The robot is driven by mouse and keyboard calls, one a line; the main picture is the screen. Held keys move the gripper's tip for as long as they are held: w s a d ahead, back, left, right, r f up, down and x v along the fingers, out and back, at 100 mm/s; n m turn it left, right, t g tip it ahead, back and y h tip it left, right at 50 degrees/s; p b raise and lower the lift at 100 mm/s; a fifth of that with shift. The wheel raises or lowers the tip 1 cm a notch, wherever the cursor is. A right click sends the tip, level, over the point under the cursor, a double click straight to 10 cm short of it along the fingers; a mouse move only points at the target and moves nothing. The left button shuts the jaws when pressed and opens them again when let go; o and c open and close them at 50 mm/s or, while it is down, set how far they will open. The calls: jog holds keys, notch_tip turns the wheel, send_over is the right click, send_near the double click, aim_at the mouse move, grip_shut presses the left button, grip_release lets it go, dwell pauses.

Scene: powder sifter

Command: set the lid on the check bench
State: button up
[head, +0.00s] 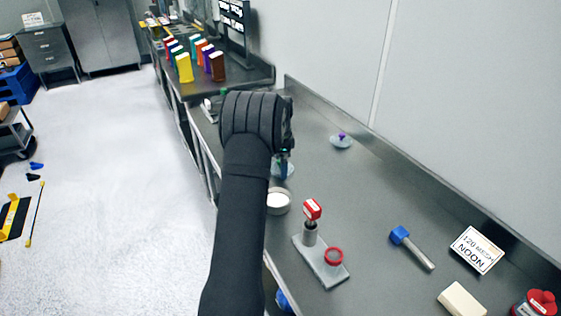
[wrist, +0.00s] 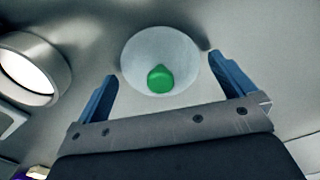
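A round pale grey lid (wrist: 133,58) with a green knob (wrist: 160,78) lies on the steel surface in the wrist view. My gripper (wrist: 166,70) is open, with its blue fingers apart on either side of the lid and the knob between them. Nothing is visibly gripped. In the head view my gripper (head: 283,163) points down over the bench (head: 345,195), and a pale disc edge shows under it; the knob there is hidden. Another pale lid (head: 341,144) with a purple knob lies farther back near the wall. I cannot tell which surface is the check bench.
Nearer are a stand (head: 322,268) with red-topped parts, a blue-headed tool (head: 412,246), a sign (head: 477,250) and a cream block (head: 461,300).

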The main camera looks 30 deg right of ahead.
notch_tip(320, 180, up, 12)
jog(key=shift+r, duration=0.2)
dwell(0.4)
jog(key=shift+f, duration=0.1)
notch_tip(320, 180, down, 12)
jog(key=shift+f, duration=0.25)
jog(key=shift+r, duration=2.25)
